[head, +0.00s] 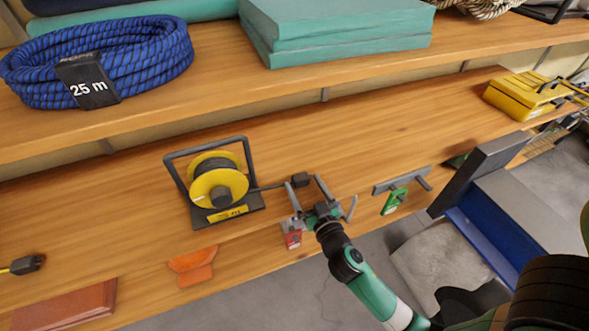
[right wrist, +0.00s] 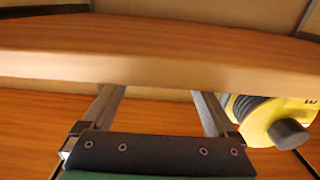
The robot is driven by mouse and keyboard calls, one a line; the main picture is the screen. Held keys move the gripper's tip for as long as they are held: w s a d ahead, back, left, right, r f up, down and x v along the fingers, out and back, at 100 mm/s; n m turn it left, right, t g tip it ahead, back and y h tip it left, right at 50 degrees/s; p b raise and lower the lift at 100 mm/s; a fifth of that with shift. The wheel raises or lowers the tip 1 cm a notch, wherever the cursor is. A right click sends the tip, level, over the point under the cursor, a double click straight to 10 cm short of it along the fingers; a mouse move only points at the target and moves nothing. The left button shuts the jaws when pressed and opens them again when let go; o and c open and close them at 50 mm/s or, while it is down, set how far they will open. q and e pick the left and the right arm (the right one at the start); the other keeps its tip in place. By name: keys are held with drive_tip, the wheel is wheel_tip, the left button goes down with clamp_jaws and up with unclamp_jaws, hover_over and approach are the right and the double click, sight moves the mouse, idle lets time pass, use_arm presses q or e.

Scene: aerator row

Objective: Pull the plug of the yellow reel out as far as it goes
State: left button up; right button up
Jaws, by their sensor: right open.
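The yellow reel (head: 218,187) stands in a dark frame on the middle wooden shelf. A short dark cord runs from its right side to a black plug (head: 300,180). My right gripper (head: 303,182) is open, with its fingertips on either side of the plug in the head view; I cannot tell whether they touch it. In the right wrist view the open fingers (right wrist: 157,95) show nothing between them but shelf, and part of the yellow reel (right wrist: 258,122) shows at the right. The plug is not visible there. My left gripper is not in view.
The upper shelf (head: 330,83) overhangs behind, with a blue rope coil (head: 150,50) and teal blocks (head: 330,25). Another black plug (head: 27,264) lies far left. Shelf space behind the plug is clear.

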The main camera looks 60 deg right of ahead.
sight(299, 174)
drive_tip(key=x, duration=0.6)
drive_tip(key=shift+w+d, duration=0.1)
clamp_jaws()
idle(0.3)
